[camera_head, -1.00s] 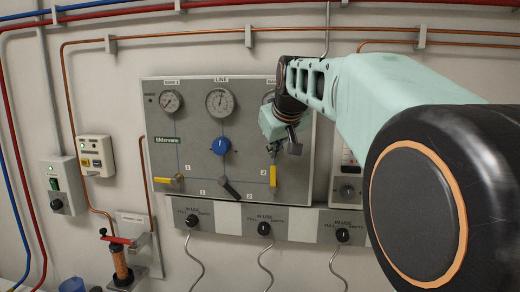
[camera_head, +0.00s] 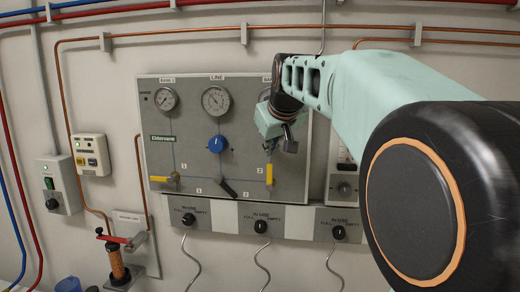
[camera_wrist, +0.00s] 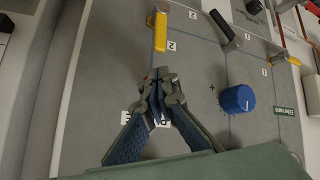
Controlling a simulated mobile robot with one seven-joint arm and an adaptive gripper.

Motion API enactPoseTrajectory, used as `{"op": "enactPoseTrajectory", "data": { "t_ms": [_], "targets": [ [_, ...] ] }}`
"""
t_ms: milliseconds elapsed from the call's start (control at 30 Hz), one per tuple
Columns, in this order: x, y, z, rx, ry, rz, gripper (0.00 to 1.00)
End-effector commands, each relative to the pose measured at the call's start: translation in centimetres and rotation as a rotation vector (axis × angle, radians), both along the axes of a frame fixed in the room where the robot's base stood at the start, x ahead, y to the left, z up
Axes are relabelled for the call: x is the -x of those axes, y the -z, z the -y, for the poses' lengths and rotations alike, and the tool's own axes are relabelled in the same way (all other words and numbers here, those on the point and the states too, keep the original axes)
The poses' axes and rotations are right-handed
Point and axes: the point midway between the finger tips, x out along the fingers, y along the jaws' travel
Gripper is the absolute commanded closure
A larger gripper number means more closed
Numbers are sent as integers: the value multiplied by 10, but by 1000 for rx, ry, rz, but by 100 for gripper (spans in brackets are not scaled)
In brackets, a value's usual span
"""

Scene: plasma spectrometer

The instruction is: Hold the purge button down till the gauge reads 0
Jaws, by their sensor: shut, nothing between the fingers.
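The grey gas panel (camera_head: 200,195) is on the wall with a LINE gauge (camera_head: 215,101) at its top middle. The gauge's needle is too small to read surely. My gripper (camera_head: 290,138) is at the panel's right side. In the wrist view my gripper (camera_wrist: 160,82) is shut and empty, its tips close to the panel face. A partly covered label (camera_wrist: 129,113) lies behind the fingers. A small red spot shows beside the fingertips; the purge button itself is mostly hidden, and I cannot tell whether it is touched or pressed.
A blue knob (camera_head: 217,144) sits below the gauge, with a yellow-handled valve (camera_head: 269,174) right of it and another (camera_head: 163,179) at left. A black lever (camera_head: 228,188) is between them. The BANK 1 gauge (camera_head: 166,99) is at upper left; my arm covers most of the right gauge.

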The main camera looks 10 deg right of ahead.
Motion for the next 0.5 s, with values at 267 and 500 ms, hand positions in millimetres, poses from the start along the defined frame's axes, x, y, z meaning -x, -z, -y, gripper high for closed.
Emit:
{"op": "enactPoseTrajectory", "data": {
  "t_ms": [267, 500],
  "targets": [
    [12, 1, -4, 1, 0, -1, 100],
    [12, 1, -4, 0, 0, -1, 100]
  ]
}}
